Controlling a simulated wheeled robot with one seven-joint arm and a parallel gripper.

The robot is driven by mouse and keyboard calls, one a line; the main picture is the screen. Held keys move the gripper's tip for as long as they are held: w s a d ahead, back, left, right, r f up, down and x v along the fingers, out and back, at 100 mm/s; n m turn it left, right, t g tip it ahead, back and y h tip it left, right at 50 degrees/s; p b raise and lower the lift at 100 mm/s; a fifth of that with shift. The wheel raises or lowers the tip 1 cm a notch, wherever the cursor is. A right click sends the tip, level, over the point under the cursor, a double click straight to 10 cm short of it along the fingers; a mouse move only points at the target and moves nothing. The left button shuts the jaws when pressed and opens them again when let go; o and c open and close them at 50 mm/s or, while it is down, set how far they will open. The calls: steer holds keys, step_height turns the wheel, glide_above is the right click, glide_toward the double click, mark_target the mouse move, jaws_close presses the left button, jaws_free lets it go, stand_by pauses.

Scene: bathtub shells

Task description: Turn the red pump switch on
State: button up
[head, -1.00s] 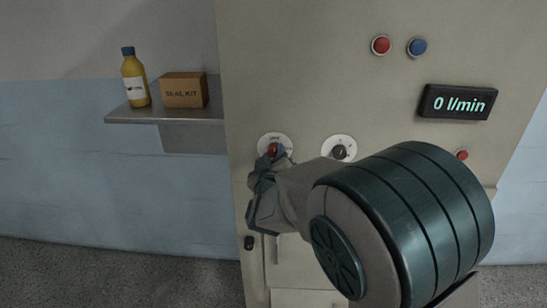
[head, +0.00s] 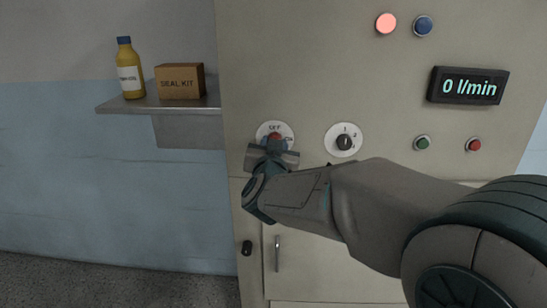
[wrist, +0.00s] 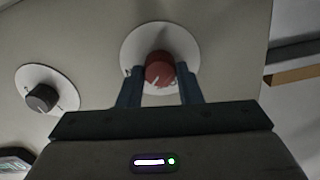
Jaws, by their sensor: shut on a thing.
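The red pump switch (head: 274,136) is a round red knob on a white dial plate on the cabinet front. My gripper (head: 272,148) is at the knob and partly covers it in the head view. In the wrist view the red knob (wrist: 158,68) sits between the two fingers of my gripper (wrist: 160,80), which are shut on its sides. A pale mark shows on the knob's near edge. The dial plate (wrist: 150,35) carries small lettering, too small to read fully; "OFF" seems to show at its top in the head view.
A black knob (head: 344,142) is right of the red one. Above are a lit red lamp (head: 386,24), a blue lamp (head: 423,26) and a display (head: 467,86) reading 0 l/min. Green (head: 422,143) and red (head: 474,145) buttons sit lower. A shelf (head: 170,104) holds a bottle and box.

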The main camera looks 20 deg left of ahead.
steer(key=shift+f+m+b, duration=0.15)
steer(key=shift+m+b, duration=2.8)
steer(key=shift+m, duration=1.25)
steer(key=o, duration=1)
steer(key=v, duration=1.4)
steer(key=shift+w+d, duration=0.1)
steer(key=shift+w, duration=0.05)
